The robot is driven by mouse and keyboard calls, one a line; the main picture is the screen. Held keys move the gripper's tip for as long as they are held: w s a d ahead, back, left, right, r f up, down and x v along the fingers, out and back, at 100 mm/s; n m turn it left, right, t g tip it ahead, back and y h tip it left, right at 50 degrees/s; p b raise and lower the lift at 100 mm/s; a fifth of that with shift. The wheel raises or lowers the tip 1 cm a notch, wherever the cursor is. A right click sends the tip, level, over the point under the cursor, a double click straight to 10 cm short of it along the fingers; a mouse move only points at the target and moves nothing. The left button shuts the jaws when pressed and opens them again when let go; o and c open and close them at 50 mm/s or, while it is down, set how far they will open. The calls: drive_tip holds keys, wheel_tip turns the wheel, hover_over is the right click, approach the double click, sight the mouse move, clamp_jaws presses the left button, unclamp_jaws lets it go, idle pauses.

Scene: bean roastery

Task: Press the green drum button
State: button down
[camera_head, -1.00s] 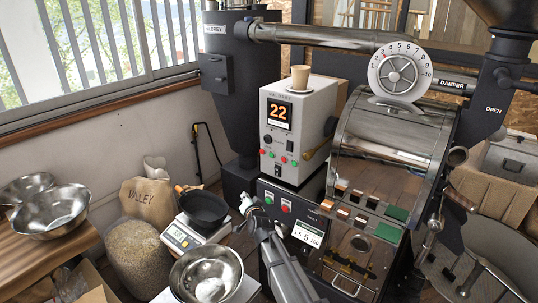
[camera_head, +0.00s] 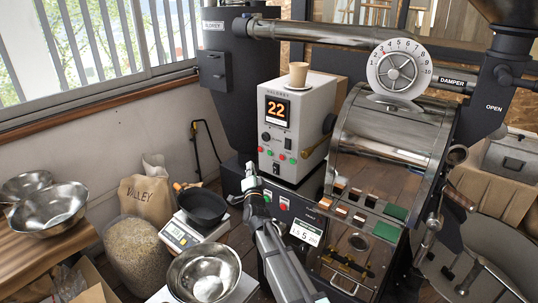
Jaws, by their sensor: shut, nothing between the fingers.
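Small red and green buttons line the lower front of the light grey control box (camera_head: 300,105); their labels are too small to read, so I cannot tell which is the drum button. Below it, the dark front panel (camera_head: 300,199) carries a green button (camera_head: 267,196) and a red button (camera_head: 284,205). My gripper (camera_head: 249,168) is shut and empty. In the picture it is just left of the control box's lower corner and up and left of the panel's green button. Contact with either is not visible.
A paper cup (camera_head: 298,74) stands on the control box. A black pan (camera_head: 204,207) rests on a scale (camera_head: 178,233), left of my arm. A steel bowl (camera_head: 205,272) sits in front. The shiny roaster drum (camera_head: 390,135) stands to the right.

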sight(270, 153)
drive_tip(key=w+d+b, duration=0.4)
drive_tip(key=w, duration=0.3)
drive_tip(key=shift+w+d, duration=0.15)
drive_tip(key=shift+d, duration=0.25)
drive_tip(key=shift+w+d+f+b, duration=0.15)
drive_tip(key=shift+w+b, duration=0.1)
drive_tip(key=shift+b, duration=0.5)
idle(0.8)
drive_tip(key=shift+w+d+b, duration=0.3)
drive_tip(key=shift+w+b, duration=0.15)
drive_tip(key=shift+b, duration=0.3)
idle(1.0)
drive_tip(key=shift+s, duration=0.15)
drive_tip(key=shift+s+a+p, duration=0.3)
drive_tip(key=shift+s+a, duration=0.15)
drive_tip(key=shift+s, duration=0.1)
idle(0.4)
